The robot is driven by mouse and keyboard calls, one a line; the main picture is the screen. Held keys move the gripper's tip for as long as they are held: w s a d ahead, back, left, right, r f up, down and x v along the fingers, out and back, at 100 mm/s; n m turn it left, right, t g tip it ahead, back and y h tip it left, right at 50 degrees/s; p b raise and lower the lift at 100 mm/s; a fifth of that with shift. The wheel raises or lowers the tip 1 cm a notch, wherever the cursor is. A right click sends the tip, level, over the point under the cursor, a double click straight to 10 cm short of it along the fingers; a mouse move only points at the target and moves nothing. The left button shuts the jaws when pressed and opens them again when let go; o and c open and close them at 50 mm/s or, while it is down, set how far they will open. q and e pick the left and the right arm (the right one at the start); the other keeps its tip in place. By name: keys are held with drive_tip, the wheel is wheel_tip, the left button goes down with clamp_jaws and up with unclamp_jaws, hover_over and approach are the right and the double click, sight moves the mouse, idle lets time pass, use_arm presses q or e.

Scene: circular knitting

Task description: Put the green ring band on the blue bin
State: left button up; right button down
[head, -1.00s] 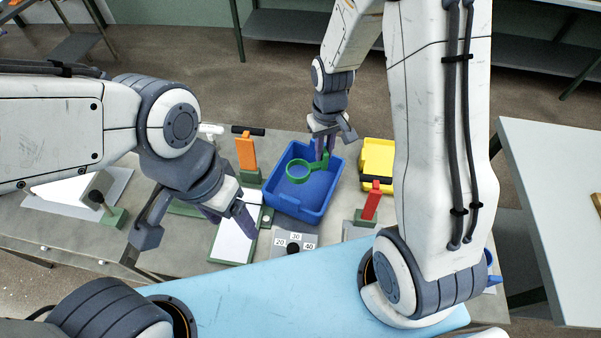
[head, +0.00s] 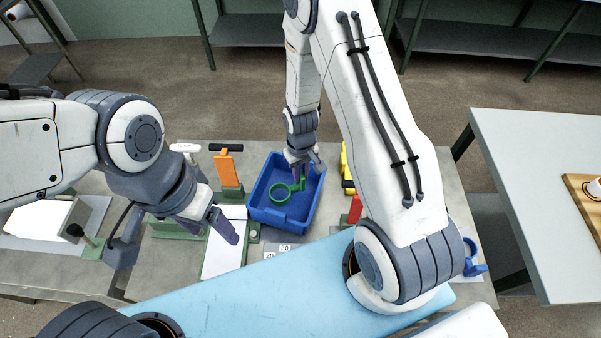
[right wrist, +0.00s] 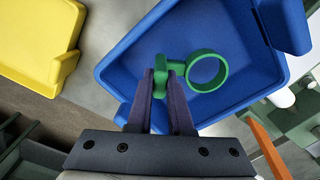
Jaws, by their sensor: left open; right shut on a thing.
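The green ring band (head: 280,193) is a ring with a short handle. It shows over the open blue bin (head: 261,212) in the head view. My right gripper (head: 299,180) is shut on its handle, with the ring out to the side. In the right wrist view the green ring band (right wrist: 208,70) hangs from the fingertips of my right gripper (right wrist: 161,82), inside the outline of the blue bin (right wrist: 135,42). I cannot tell whether it touches the bin floor. My left gripper (head: 180,238) is open and empty, left of the bin, near a white sheet.
A yellow bin (right wrist: 35,40) stands beside the blue bin. An orange upright piece (head: 228,167) on a green base is at the bin's left. A white sheet (head: 222,250) and a red piece (head: 355,208) are near. A light blue surface (head: 250,295) lies in front.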

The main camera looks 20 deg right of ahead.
drive_tip(key=shift+f, duration=0.1)
drive_tip(key=shift+f+b, duration=0.5)
drive_tip(key=shift+f, duration=0.05)
drive_tip(key=c, duration=0.8)
unclamp_jaws()
drive_tip(key=shift+r+p, duration=0.5)
drive_tip(key=shift+r, duration=0.1)
wheel_tip(320, 180, up, 12)
drive_tip(key=b, duration=0.2)
drive_tip(key=s+a+r+n, duration=0.3)
drive_tip(key=s+a+r, duration=0.4)
drive_tip(key=a, duration=0.2)
drive_tip(key=s+a+r+n, duration=0.1)
drive_tip(key=s, duration=0.3)
drive_tip(key=s+a+r+n, duration=0.1)
drive_tip(key=s+r, duration=0.1)
drive_tip(key=s, duration=0.2)
drive_tip(key=s+a+r+y, duration=0.1)
drive_tip(key=s+a+r, duration=0.1)
drive_tip(key=s, duration=0.3)
drive_tip(key=shift+s+n, duration=0.1)
drive_tip(key=shift+n, duration=0.3)
